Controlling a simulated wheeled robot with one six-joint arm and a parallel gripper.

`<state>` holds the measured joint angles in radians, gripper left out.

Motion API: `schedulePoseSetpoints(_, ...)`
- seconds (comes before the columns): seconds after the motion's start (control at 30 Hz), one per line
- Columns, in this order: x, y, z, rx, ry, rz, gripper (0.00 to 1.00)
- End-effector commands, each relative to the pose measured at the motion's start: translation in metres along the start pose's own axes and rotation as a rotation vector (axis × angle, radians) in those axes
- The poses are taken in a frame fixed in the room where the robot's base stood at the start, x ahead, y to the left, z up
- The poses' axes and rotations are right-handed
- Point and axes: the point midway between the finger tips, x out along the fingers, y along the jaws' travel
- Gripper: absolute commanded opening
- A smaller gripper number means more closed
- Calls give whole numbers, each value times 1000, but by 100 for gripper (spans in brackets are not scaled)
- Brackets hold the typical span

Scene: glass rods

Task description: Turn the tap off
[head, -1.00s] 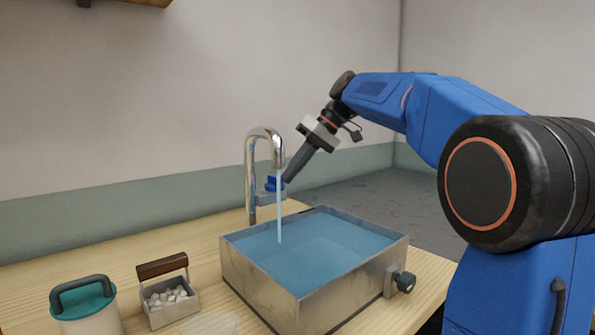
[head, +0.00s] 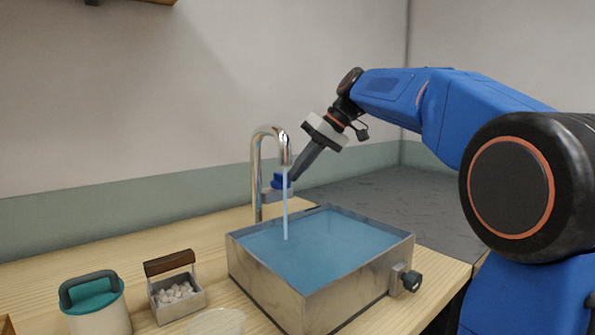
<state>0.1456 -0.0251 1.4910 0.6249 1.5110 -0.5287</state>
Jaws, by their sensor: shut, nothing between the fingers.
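The chrome tap (head: 257,175) has a curved spout, and a stream of water (head: 285,210) runs from it into the basin. A blue handle (head: 280,182) sits on a grey side fitting low on the tap. My gripper (head: 292,178) is shut, with nothing held. It slants down from the upper right, and its tip is at or very close to the blue handle. I cannot tell if they touch. The metal basin (head: 335,285) stands under the spout and is filled with blue water almost to the rim.
A dark knob (head: 411,281) sticks out of the basin's right side. At the front left are a teal-lidded canister (head: 95,300) and a small caddy of white pebbles (head: 178,305). A clear glass dish (head: 216,322) is at the front edge. The wooden counter (head: 150,257) is free behind them.

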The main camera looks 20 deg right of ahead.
Motion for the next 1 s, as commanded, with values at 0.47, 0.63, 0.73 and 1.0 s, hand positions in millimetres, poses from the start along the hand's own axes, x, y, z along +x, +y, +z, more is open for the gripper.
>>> schedulePoseSetpoints(0.47, 0, -11, 8, 210, 116, 114, 0)
schedulePoseSetpoints(0.63, 2, -14, 11, 236, 126, 126, 0)
schedulePoseSetpoints(0.73, 3, -18, 12, 235, 126, 126, 0)
schedulePoseSetpoints(1.0, 7, -29, 15, 234, 126, 125, 0)
